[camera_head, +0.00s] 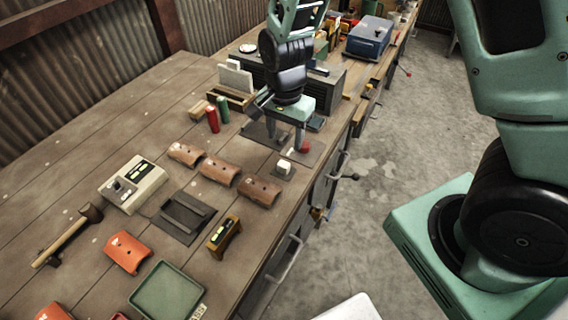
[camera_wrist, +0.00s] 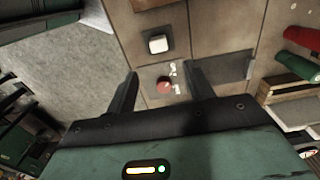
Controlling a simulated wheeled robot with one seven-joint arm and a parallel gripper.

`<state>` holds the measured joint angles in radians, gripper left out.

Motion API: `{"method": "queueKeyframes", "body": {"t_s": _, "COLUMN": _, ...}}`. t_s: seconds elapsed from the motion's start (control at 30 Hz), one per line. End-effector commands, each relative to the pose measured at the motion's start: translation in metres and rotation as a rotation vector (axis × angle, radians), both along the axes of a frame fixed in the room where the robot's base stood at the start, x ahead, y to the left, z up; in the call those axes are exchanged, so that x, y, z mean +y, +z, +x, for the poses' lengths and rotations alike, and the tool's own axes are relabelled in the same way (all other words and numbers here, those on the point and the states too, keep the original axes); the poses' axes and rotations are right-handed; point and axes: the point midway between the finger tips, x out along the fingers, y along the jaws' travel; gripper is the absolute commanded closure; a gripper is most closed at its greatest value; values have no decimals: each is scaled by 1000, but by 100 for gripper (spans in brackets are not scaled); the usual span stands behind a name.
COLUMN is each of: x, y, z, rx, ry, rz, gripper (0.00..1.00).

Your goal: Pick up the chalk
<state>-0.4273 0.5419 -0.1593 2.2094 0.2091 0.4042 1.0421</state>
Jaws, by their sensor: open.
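My gripper (camera_head: 285,134) points down over the bench, open and empty, with its fingers apart. In the wrist view a small round red piece (camera_wrist: 164,86) lies between the fingertips on a flat pad with white marks beside it. It also shows in the head view (camera_head: 304,147), beside the right finger. A white block (camera_head: 284,169) stands on a small grey pad just in front of the gripper; in the wrist view the white block (camera_wrist: 159,44) lies beyond the fingertips. I cannot tell for sure which of these pieces is the chalk.
Curved brown tiles (camera_head: 219,170), a control box (camera_head: 133,184) and a green tray (camera_head: 167,290) lie nearer. A grey case stands behind. The bench edge runs close on the right.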

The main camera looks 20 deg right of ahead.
Motion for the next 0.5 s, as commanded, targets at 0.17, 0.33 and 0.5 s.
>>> {"method": "queueKeyframes", "body": {"t_s": 0.17, "x": 0, "y": -26, "z": -1, "rx": 3, "ry": 1, "rz": -1, "gripper": 47}}
{"method": "queueKeyframes", "body": {"t_s": 0.33, "x": 0, "y": -35, "z": -1, "rx": 0, "ry": 2, "rz": 0, "gripper": 47}}
{"method": "queueKeyframes", "body": {"t_s": 0.5, "x": 3, "y": -48, "z": -4, "rx": 4, "ry": 1, "rz": -1, "gripper": 47}}
